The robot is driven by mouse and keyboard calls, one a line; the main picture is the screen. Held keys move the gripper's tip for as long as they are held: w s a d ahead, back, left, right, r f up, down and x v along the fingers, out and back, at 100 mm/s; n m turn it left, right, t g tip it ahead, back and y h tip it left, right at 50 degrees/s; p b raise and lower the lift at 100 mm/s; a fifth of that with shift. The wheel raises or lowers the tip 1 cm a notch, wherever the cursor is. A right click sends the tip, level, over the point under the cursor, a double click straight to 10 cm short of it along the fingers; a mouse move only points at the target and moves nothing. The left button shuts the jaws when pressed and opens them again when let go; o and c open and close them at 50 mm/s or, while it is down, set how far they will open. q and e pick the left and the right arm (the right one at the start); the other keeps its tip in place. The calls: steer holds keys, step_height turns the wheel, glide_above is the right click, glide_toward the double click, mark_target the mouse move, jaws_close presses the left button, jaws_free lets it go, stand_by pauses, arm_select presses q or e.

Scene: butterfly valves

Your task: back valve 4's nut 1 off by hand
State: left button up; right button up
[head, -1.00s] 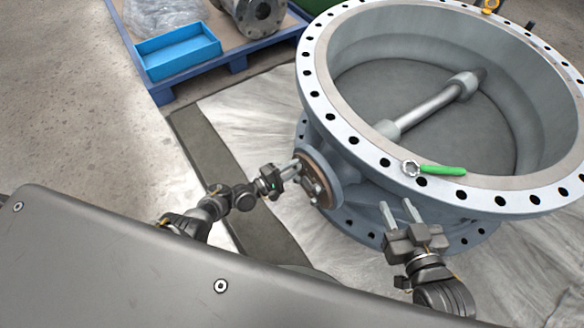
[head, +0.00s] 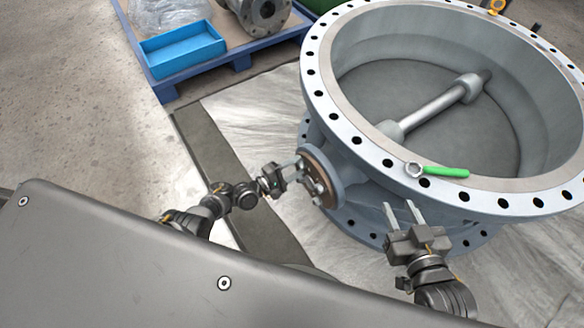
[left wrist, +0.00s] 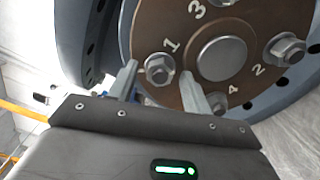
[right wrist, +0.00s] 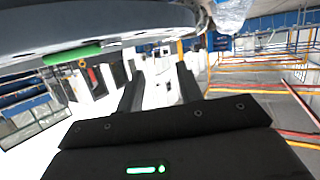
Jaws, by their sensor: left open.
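Valve 4 (head: 345,215) is a large grey flanged ring with a brown round plate (head: 318,176) on its side. In the left wrist view the plate (left wrist: 180,30) carries marked numbers and hex nuts around a central shaft end. Nut 1 (left wrist: 159,69) sits on its stud beside the number 1. My left gripper (head: 293,164) is open at the plate; in its wrist view the fingers (left wrist: 158,83) stand on either side of nut 1, with a gap showing. My right gripper (head: 398,211) is apart from the valve's side, its fingers spread and empty; they also show in the right wrist view (right wrist: 158,80).
A green-handled wrench (head: 440,171) lies on the valve's top flange. A blue pallet (head: 240,62) with a blue tray (head: 182,50) stands at the back left.

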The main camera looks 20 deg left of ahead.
arm_select(q)
steer(key=p+v, duration=0.2)
steer(key=v, duration=0.9)
arm_select(e)
steer(key=s+d+f+m+g+h, duration=0.1)
steer(key=s+d+f+g+h, duration=0.2)
steer(key=s+d+f+g, duration=0.1)
step_height(320, 180, down, 2)
steer(key=shift+d+f+m+g, duration=0.1)
steer(key=shift+d+m+g, duration=0.25)
steer(key=shift+d, duration=0.35)
arm_select(q)
steer(key=shift+d, duration=0.1)
